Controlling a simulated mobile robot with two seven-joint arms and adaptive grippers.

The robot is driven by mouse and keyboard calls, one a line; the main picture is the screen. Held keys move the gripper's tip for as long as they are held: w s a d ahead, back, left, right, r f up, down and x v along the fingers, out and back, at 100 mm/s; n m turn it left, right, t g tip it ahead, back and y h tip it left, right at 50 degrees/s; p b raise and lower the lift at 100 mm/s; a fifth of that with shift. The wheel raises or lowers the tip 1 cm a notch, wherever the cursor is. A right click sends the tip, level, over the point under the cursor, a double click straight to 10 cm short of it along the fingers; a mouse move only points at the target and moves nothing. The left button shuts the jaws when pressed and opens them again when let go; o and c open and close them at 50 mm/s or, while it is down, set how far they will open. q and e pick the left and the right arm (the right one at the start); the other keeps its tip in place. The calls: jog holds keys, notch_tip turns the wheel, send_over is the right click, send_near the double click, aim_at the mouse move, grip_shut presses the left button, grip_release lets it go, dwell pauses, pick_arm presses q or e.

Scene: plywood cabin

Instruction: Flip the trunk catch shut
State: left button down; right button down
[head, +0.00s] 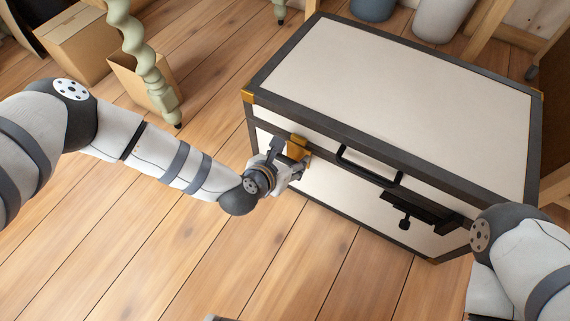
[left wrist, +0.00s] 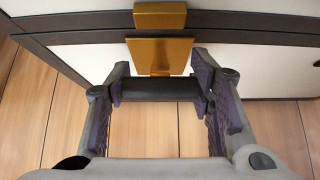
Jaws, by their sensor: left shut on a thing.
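The trunk (head: 400,80) is a cream box with dark edging and brass corners, its lid down. The brass trunk catch (head: 298,146) is at the left of its front face. In the left wrist view the catch (left wrist: 160,54) is a brass plate below a separate brass piece (left wrist: 160,15) at the lid edge. A dark crossbar (left wrist: 160,88) lies at the catch's lower end, between my fingers. My left gripper (head: 285,163) is shut on this crossbar, also seen in the left wrist view (left wrist: 162,90).
A black handle (head: 368,168) and a dark fitting with a knob (head: 410,210) are on the trunk's front. Cardboard boxes (head: 75,42) and a green twisted post (head: 145,60) stand at upper left. Plank floor in front of the trunk is clear.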

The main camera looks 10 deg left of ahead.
pick_arm(q)
jog(key=shift+w+d+r, duration=0.2)
jog(key=shift+w+r, duration=0.15)
jog(key=shift+w, duration=0.4)
jog(key=c, duration=0.7)
grip_release()
jog(key=shift+c, duration=0.2)
jog(key=shift+f, duration=0.1)
jog(key=shift+s+a+r, duration=0.1)
jog(key=shift+s+r, duration=0.15)
jog(key=shift+s, duration=0.2)
jog(key=v, duration=1.1)
